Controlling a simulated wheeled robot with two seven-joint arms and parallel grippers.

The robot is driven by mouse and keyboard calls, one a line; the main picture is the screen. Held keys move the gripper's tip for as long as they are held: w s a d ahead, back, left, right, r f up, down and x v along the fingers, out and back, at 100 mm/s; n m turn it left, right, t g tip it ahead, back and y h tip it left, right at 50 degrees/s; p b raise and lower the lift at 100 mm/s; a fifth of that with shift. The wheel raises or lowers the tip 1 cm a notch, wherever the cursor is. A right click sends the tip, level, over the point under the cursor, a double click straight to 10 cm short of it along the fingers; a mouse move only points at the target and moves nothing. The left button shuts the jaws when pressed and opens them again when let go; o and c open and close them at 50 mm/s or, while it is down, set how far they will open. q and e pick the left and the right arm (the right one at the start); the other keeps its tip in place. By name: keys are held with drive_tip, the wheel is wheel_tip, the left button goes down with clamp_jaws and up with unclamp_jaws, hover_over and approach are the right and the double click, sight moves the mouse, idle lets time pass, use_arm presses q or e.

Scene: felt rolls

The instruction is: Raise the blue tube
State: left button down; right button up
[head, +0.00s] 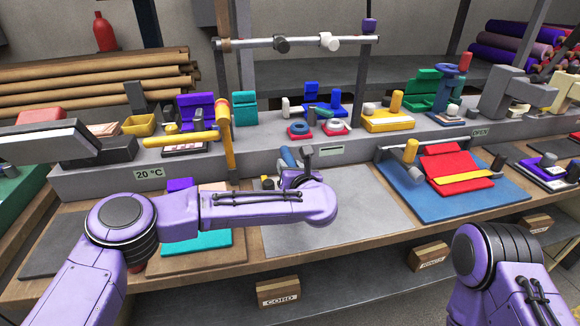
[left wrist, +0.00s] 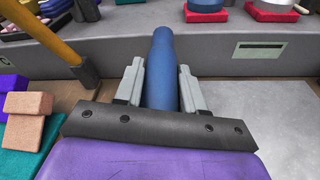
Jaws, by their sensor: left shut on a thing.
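The blue tube (left wrist: 160,72) stands between the two fingers of my left gripper (left wrist: 159,88) in the left wrist view. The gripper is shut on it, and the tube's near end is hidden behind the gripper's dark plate. In the head view only a small part of the blue tube (head: 287,157) shows beyond my left gripper (head: 294,176), whose fingers are mostly hidden by the wrist. I cannot tell whether the tube touches the bench. My right gripper is out of view; only part of my right arm shows at the lower right.
A raised grey ledge (head: 330,168) runs behind the tube, with coloured blocks and rings on it. A yellow-handled tool (head: 228,140) stands left of my gripper. A bare grey mat (head: 365,215) lies to the right, then a blue mat (head: 400,188) with red pieces.

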sight(288, 156)
use_arm(q)
wheel_tip(288, 156, up, 3)
drive_tip(key=g+h+p, duration=0.1)
drive_tip(key=g+p, duration=0.1)
drive_tip(key=p, duration=0.1)
drive_tip(key=shift+r+g, duration=0.1)
drive_tip(key=shift+g, duration=0.2)
drive_tip(key=shift+w+a+r+g+h+p, duration=0.1)
drive_tip(key=shift+w+r+g+h+p, duration=0.1)
drive_tip(key=shift+r+g+p, duration=0.25)
drive_tip(key=shift+w+r+g+h+p, duration=0.1)
drive_tip(key=shift+r+g+h+p, duration=0.1)
drive_tip(key=shift+g+p, duration=0.35)
drive_tip(key=c, duration=0.8)
unclamp_jaws()
drive_tip(key=shift+o, duration=0.2)
